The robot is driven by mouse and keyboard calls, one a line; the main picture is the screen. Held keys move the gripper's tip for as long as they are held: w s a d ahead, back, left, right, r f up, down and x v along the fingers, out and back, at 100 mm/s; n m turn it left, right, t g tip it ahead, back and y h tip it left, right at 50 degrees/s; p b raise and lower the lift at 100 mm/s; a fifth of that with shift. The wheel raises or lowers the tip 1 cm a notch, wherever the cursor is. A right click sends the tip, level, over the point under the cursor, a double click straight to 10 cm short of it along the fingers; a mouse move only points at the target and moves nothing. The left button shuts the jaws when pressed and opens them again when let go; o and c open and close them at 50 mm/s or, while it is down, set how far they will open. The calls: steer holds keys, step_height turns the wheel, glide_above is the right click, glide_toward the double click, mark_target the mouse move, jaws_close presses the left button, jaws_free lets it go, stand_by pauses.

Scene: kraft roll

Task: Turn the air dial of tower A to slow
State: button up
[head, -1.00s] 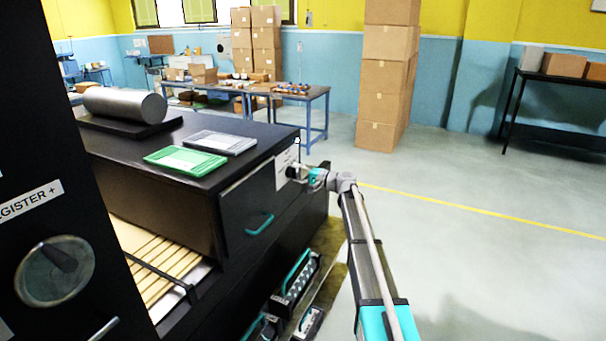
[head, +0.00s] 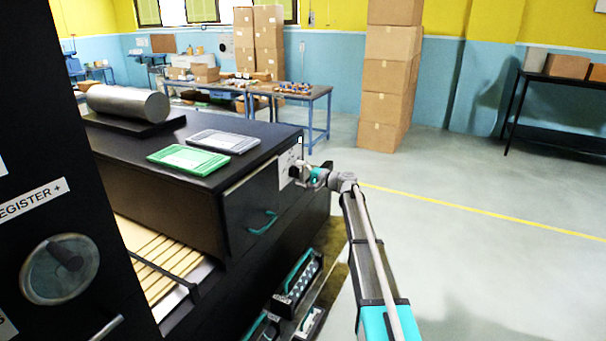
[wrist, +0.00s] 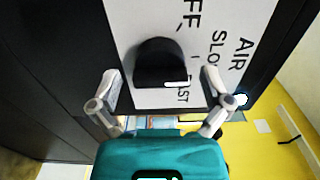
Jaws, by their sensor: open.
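The air dial (wrist: 158,62) is a black knob on a white plate (wrist: 205,15) marked AIR, with OFF, SLOW and FAST partly readable around it. A short white mark shows at the knob's lower edge, beside FAST. My gripper (wrist: 161,80) is open, with one finger on each side of the knob's lower part; I cannot tell whether either touches it. In the head view, my gripper (head: 302,174) is at the white plate (head: 287,163) on the end of the black cabinet, and hides most of the dial. No tower letter is readable.
The black cabinet (head: 190,195) carries a green tray (head: 188,158), a grey tray (head: 222,141) and a metal roll (head: 128,103). A dark panel with another dial (head: 60,268) stands at left. The floor at right is clear.

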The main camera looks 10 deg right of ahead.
steer(key=shift+d, duration=0.15)
steer(key=shift+s, duration=0.1)
steer(key=v, duration=1.1)
steer(key=shift+s+d, duration=0.15)
steer(key=shift+d, duration=0.1)
steer(key=s+a+f+n+g+h, duration=0.2)
steer(key=s+a+f+g+h, duration=0.15)
steer(key=s+a+f, duration=0.45)
steer(key=s+a+f+n+g+h, duration=0.25)
steer(key=s+f+g, duration=0.2)
steer(key=s, duration=0.65)
steer(key=s+d+f+n+g+h, duration=0.1)
steer(key=s+f+h, duration=0.2)
steer(key=s, duration=0.6)
steer(key=s+d+f+n+g+h, duration=0.1)
steer(key=s+f+h, duration=0.2)
steer(key=s, duration=0.7)
steer(key=h, duration=0.2)
steer(key=shift+s+d+n+g+h, duration=0.3)
steer(key=shift+n, duration=0.05)
